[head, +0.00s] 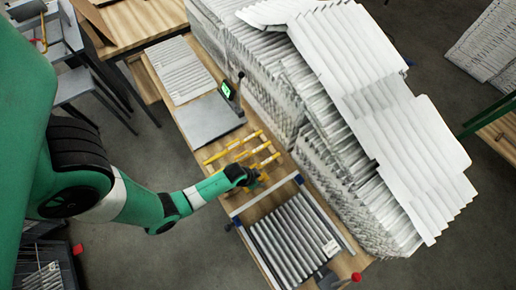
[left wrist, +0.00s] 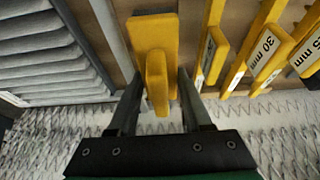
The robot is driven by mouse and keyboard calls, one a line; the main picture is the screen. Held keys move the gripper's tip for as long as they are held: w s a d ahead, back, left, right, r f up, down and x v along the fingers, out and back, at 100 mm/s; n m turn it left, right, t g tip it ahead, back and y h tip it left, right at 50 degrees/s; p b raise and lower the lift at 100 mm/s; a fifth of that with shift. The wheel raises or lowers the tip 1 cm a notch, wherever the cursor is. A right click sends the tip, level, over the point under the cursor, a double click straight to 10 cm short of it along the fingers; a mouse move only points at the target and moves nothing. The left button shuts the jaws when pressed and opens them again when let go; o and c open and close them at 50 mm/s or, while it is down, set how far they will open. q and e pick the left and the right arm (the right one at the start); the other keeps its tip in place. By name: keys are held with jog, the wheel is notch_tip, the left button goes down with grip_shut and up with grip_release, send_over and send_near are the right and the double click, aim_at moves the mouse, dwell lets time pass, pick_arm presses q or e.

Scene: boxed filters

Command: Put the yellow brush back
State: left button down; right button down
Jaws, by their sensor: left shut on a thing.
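My left gripper (head: 254,181) is low over the wooden table, by the near end of the row of yellow tools. In the left wrist view, the left gripper (left wrist: 158,88) has its fingers on either side of a yellow brush (left wrist: 152,40) with a raised yellow grip, and is shut on it. My right gripper is not in view.
Yellow tools (head: 234,147) lie beside the gripper; labels like "30 mm" (left wrist: 264,48) show in the wrist view. A tray of grey-white pleated filters (head: 290,238) is nearer. Tall filter stacks (head: 350,70) border the table's right side. A grey scale (head: 208,120) stands farther back.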

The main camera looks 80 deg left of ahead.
pick_arm(q)
notch_tip(320, 180, down, 4)
jog(key=b, duration=0.3)
jog(key=shift+w+f, duration=0.1)
jog(key=shift+f, duration=0.2)
jog(key=shift+a+f+b, duration=0.1)
jog(key=shift+f+b, duration=0.6)
jog(key=shift+f, duration=0.95)
jog(key=shift+f, duration=0.2)
jog(key=c, duration=0.6)
grip_release()
jog(key=shift+r, duration=0.1)
